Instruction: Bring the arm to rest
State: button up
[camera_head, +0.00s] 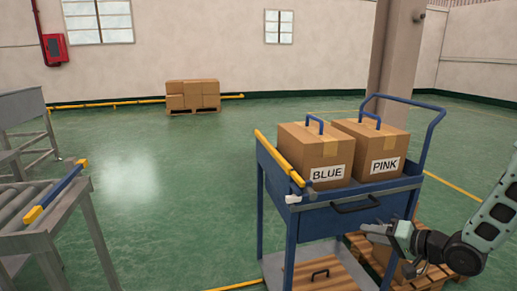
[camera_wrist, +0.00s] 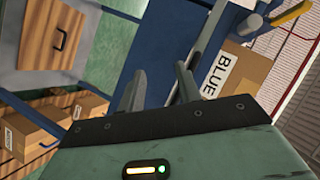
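My gripper (camera_head: 376,232) is at the lower right of the head view, beside the right end of the blue cart (camera_head: 320,222) and below its top. In the wrist view my gripper (camera_wrist: 159,72) has its two fingers apart, with nothing between them; the blue cart side shows behind. My arm (camera_head: 488,222) reaches in from the right edge. I cannot tell whether the gripper touches the cart.
A BLUE box (camera_head: 312,145) and a PINK box (camera_head: 377,145) stand on the cart. A pallet (camera_head: 425,277) lies behind my gripper. A roller conveyor (camera_head: 25,205) is at left. The green floor (camera_head: 165,200) between is clear; stacked boxes (camera_head: 193,94) stand far back.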

jog(key=s+a+r+n+g+h, duration=0.2)
jog(key=s+a+n+h, duration=0.1)
jog(key=a, duration=0.3)
jog(key=s+a+r+n+g+h, duration=0.2)
jog(key=s+a+r+n+g, duration=0.15)
jog(key=a, duration=0.25)
jog(key=s+a+r+n+g+h, duration=0.1)
jog(key=s+a+r+n+g, duration=0.1)
jog(key=s, duration=0.7)
jog(key=s+a+r+n+g+h, duration=0.1)
jog(key=s+a+r+n+g, duration=0.1)
jog(key=s, duration=0.7)
jog(key=s+a+r+n+g+h, duration=0.1)
jog(key=s+a+r+n, duration=0.15)
jog(key=s, duration=0.65)
notch_tip(320, 180, up, 16)
jog(key=w+m+p, duration=0.1)
jog(key=p, duration=1.6)
jog(key=shift+d+r, duration=0.25)
